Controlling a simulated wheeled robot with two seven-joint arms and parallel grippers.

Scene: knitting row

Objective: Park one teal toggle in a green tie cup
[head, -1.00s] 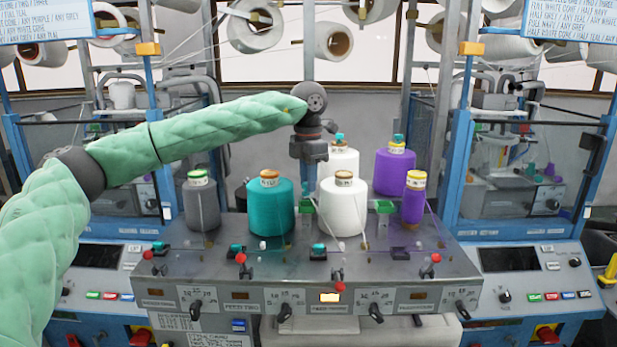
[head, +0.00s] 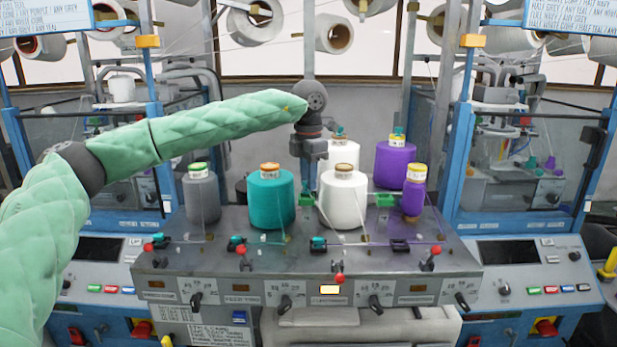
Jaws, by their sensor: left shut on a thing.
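My left gripper (head: 308,184) points down from the arm's end, between the teal cone and the white cones. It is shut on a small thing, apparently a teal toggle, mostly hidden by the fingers. A green tie cup (head: 305,200) stands on the deck just below the fingertips; I cannot tell whether they touch. Another green tie cup (head: 385,200) stands right of the front white cone. Teal toggles sit along the front of the deck, at the left (head: 160,243), beside it (head: 236,243) and in the middle (head: 318,242). My right gripper is not in view.
A grey cone (head: 201,198), a teal cone (head: 271,200), a white cone (head: 343,202) and purple cones (head: 395,165) crowd around the gripper. Red-knobbed levers (head: 338,279) line the deck's front. Blue machine posts (head: 460,130) flank the deck.

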